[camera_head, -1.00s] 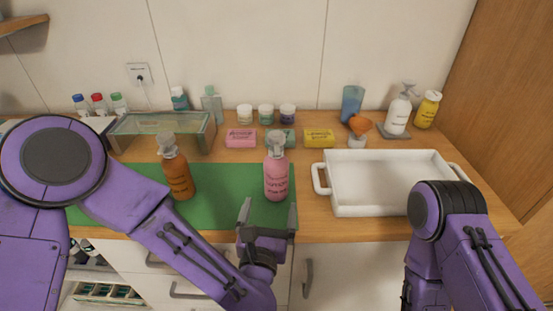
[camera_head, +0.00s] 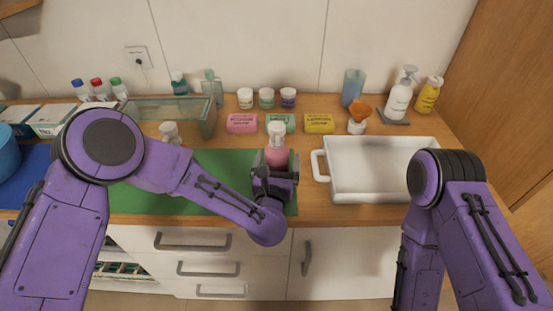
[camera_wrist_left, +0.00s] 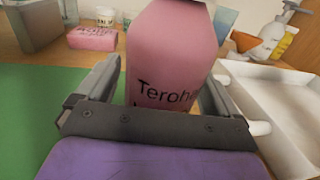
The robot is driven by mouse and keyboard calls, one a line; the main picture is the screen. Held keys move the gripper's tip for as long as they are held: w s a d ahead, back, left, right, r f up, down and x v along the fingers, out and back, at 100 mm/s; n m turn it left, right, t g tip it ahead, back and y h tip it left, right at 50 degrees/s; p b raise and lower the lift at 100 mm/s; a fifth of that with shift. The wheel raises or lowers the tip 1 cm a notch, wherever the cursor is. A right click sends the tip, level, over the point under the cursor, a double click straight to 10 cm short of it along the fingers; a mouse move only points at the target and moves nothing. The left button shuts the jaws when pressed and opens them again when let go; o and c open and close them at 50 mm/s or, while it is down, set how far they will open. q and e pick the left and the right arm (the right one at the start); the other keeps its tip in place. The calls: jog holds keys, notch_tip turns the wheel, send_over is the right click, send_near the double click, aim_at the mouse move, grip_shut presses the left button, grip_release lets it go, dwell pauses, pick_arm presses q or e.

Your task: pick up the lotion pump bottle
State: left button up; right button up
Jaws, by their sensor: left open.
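In the left wrist view the pink bottle (camera_wrist_left: 170,50) fills the middle, with dark lettering partly cut off by my gripper. My left gripper (camera_head: 276,168) is open, with one finger on each side of the bottle's body. In the left wrist view, gaps between the fingers of my left gripper (camera_wrist_left: 160,85) and the bottle are hard to judge. My right gripper is out of view; only part of that arm shows.
A white tray (camera_head: 322,178) stands just right of the bottle. Soap boxes, including a pink one (camera_head: 242,123) and a yellow one (camera_head: 319,123), sit behind. A white pump bottle (camera_head: 399,98) stands back right.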

aim_at(277, 150)
pick_arm(q)
jog(key=c, duration=1.2)
jog(key=shift+c, duration=0.2)
jog(key=shift+r+b, duration=0.3)
jog(key=r, duration=0.1)
jog(key=r+b, duration=0.1)
jog(key=r, duration=0.1)
jog(key=shift+s, duration=0.3)
jog(key=s+r+b, duration=0.1)
jog(key=s+r, duration=0.3)
jog(key=shift+r+b, duration=0.35)
jog(key=s+r+b, duration=0.2)
jog(key=s+r, duration=0.2)
jog(key=s, duration=0.5)
jog(key=shift+s+r, duration=0.25)
jog(key=shift+r, duration=0.1)
